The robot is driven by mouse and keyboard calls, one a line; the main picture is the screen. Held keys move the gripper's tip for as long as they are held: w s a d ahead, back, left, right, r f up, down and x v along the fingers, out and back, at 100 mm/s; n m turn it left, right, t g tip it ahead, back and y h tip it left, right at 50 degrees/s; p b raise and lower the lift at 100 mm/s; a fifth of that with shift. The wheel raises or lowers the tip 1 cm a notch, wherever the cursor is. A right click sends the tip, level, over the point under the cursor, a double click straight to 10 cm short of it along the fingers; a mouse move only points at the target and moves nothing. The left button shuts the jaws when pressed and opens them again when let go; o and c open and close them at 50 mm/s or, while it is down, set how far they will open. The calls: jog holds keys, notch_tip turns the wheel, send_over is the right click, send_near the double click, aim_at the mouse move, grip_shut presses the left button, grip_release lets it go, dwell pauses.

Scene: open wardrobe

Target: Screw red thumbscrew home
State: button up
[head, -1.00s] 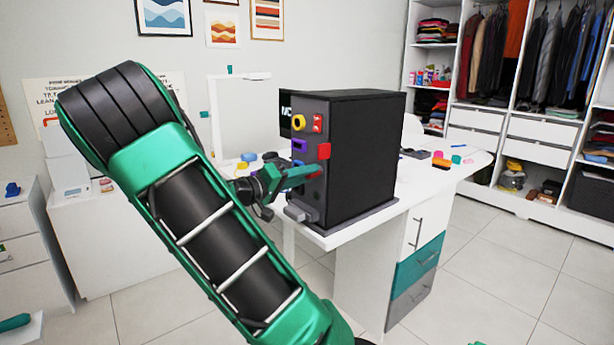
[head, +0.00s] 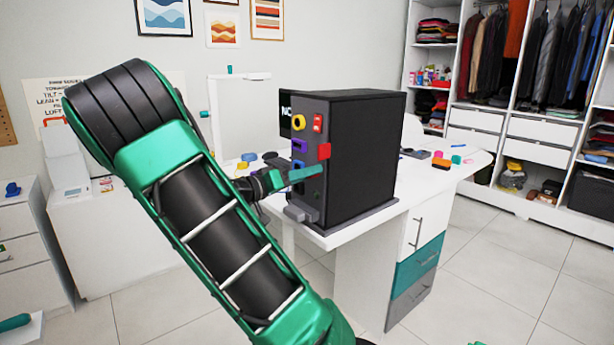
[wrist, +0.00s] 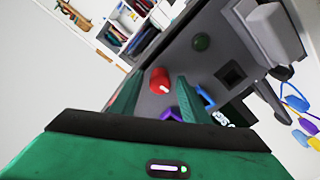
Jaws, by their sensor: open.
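The red thumbscrew (wrist: 160,81) is a short round knob with a white mark, on the grey front panel of the black case (head: 362,160). In the head view it seems to be the red piece (head: 324,151) at the panel's right edge. My gripper (head: 308,172) is at the panel, just below that piece in the picture. In the wrist view my green fingers (wrist: 158,88) are spread apart, with the thumbscrew showing between their tips. I cannot tell whether they touch it, nor how deep the screw sits.
A yellow ring (head: 298,122), a red switch (head: 318,123) and a purple piece (head: 299,146) are on the panel near my gripper. The case stands on a white desk (head: 345,238).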

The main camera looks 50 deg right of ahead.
jog(key=n, duration=1.7)
dwell(0.3)
